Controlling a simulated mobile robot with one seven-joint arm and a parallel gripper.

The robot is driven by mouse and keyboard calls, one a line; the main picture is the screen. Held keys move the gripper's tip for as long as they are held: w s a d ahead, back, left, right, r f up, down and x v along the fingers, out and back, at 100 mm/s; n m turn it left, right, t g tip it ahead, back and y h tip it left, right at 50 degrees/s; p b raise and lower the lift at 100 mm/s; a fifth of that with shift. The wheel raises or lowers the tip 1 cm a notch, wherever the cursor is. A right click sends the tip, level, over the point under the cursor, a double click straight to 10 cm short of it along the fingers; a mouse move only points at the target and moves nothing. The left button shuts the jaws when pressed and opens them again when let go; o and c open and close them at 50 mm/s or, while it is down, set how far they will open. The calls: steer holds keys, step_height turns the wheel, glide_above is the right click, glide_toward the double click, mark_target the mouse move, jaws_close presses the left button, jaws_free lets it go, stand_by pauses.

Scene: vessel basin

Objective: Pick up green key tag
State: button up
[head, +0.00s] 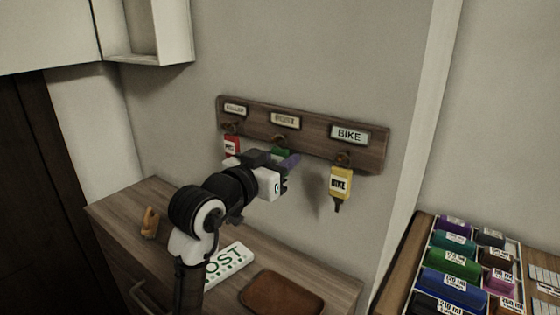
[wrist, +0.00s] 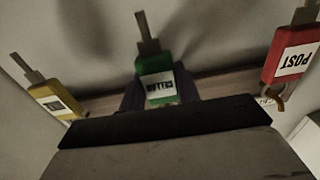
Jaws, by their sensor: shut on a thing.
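The green key tag (head: 280,154) is at the middle hook of the wooden key rack (head: 376,152), under the POST label, mostly hidden by my gripper (head: 286,163) in the head view. In the wrist view the green tag (wrist: 156,72), with a printed white label, sits between the two dark purple fingers. My gripper is shut on it. I cannot tell whether the tag's ring is still on the hook.
A red tag (head: 232,146) hangs left of the green one and a yellow BIKE tag (head: 341,183) hangs right. Below, a cabinet top holds a white sign (head: 229,261), a brown tray (head: 282,294) and an orange-brown object (head: 150,222). A divided box (head: 412,281) is at right.

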steer(key=shift+r, duration=0.35)
steer(key=b+v, duration=0.2)
steer(key=v, duration=3)
jaws_close()
